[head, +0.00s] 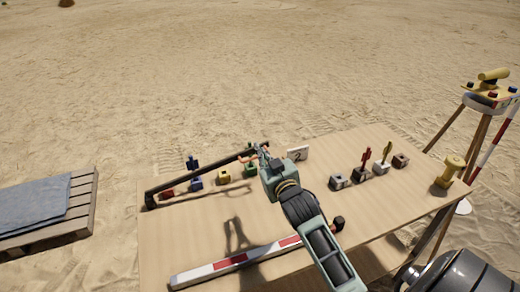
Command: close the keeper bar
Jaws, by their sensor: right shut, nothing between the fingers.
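The keeper bar, a long dark bar (205,174), runs slantwise across the left part of the wooden table. Its near-left end is by a dark upright (150,200), and its other end reaches my right gripper (261,152). My right gripper is shut and empty, at the bar's far-right end. I cannot tell whether it touches the bar. Coloured blocks, one blue (196,183), one yellow (224,177) and one green (250,171), stand along the bar. A red piece (167,193) lies near its left end. My left gripper is out of view.
A red and white striped bar (225,264) lies along the table's front. Small blocks (361,173), some with upright figures, and a number 2 card (297,153) stand to the right. A yellow object (449,173) is near the right edge. A pallet (80,215) lies left on sand.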

